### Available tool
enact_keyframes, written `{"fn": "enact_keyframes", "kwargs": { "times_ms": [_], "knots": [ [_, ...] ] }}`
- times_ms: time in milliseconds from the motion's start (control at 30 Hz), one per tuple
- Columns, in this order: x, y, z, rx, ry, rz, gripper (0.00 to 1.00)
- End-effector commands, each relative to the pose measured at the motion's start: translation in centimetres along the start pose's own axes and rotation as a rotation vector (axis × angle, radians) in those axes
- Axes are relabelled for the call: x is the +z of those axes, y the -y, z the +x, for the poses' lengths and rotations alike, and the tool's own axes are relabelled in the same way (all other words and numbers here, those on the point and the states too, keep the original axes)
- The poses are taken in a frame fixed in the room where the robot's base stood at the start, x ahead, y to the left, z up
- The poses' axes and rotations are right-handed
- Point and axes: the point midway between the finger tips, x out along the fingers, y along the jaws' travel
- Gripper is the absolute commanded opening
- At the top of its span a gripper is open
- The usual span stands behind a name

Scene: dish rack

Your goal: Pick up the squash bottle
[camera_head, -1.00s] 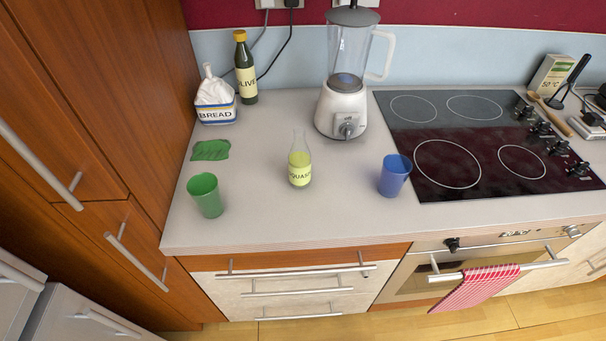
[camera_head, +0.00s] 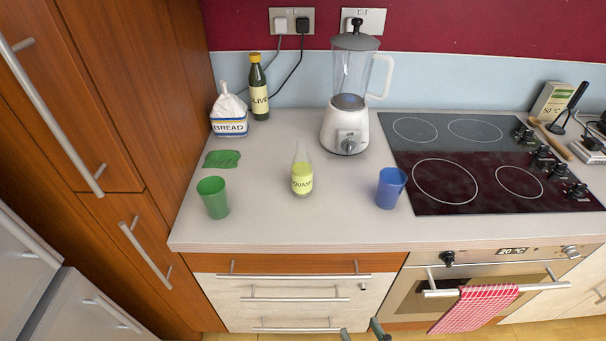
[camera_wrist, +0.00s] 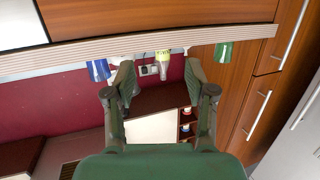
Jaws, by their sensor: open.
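The squash bottle (camera_head: 302,178) is a clear bottle with yellow-green content and a label. It stands upright on the counter between the green cup (camera_head: 213,198) and the blue cup (camera_head: 390,188). My gripper (camera_head: 363,334) shows only as fingertips at the bottom edge, in front of the drawers and below the counter top. In the wrist view my gripper (camera_wrist: 160,68) is open and empty. The view is turned over, and the squash bottle (camera_wrist: 162,62) shows beyond and between the fingers, apart from them.
The counter (camera_head: 260,225) is clear in front of the bottle. A blender (camera_head: 346,125) stands behind it, a hob (camera_head: 450,180) lies to the right. A bread bag (camera_head: 229,118), olive bottle (camera_head: 259,92) and green cloth (camera_head: 222,159) are back left.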

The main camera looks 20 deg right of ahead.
Motion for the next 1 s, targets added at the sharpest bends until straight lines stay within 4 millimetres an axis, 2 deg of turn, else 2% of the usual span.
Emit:
{"fn": "enact_keyframes", "kwargs": {
  "times_ms": [33, 100, 267, 500, 800, 1000],
  "knots": [
    [-0.9, 0.0, 1.7, -0.001, -0.018, 0.001, 0.55],
    [-1.8, 0.0, 3.8, -0.002, -0.029, 0.001, 0.55],
    [-4.6, 0.1, 8.2, -0.006, -0.058, 0.003, 0.55],
    [-9.8, 0.1, 14.3, -0.014, -0.1, 0.002, 0.55],
    [-18.0, 0.3, 20.4, -0.026, -0.15, -0.005, 0.55],
    [-22.4, 0.4, 22.6, -0.033, -0.172, -0.009, 0.55]
  ]
}}
